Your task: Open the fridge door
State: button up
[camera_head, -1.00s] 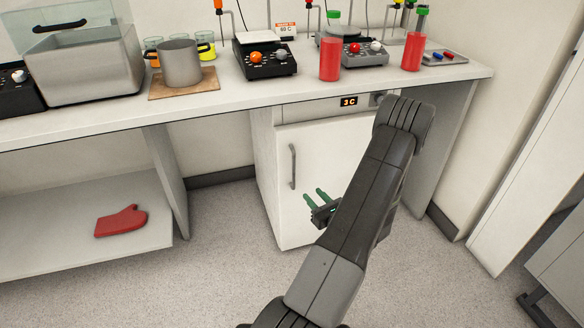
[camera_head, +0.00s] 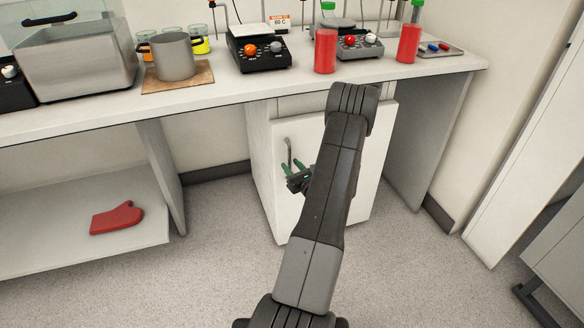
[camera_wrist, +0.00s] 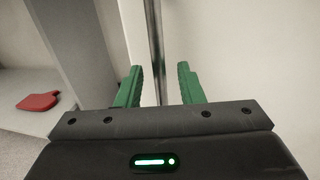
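The white fridge (camera_head: 283,215) stands under the counter and its door is closed. Its vertical metal handle (camera_head: 289,152) is on the left side of the door; the lower part is hidden by my gripper in the head view. My gripper (camera_head: 290,170) is open at the handle's lower part. In the wrist view the handle (camera_wrist: 155,45) runs down between the two green fingers of my gripper (camera_wrist: 160,87), which stand apart on either side of it. I cannot tell whether either finger touches it. My arm hides the fridge's display and part of the door.
The counter (camera_head: 215,93) above holds a pot (camera_head: 175,58), a black hotplate (camera_head: 258,50) and red bottles (camera_head: 325,52). A lower shelf (camera_head: 60,205) on the left holds a red oven mitt (camera_head: 117,218). The floor (camera_head: 215,250) before the fridge is clear.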

jog(key=shift+w+a, duration=0.1)
grip_shut()
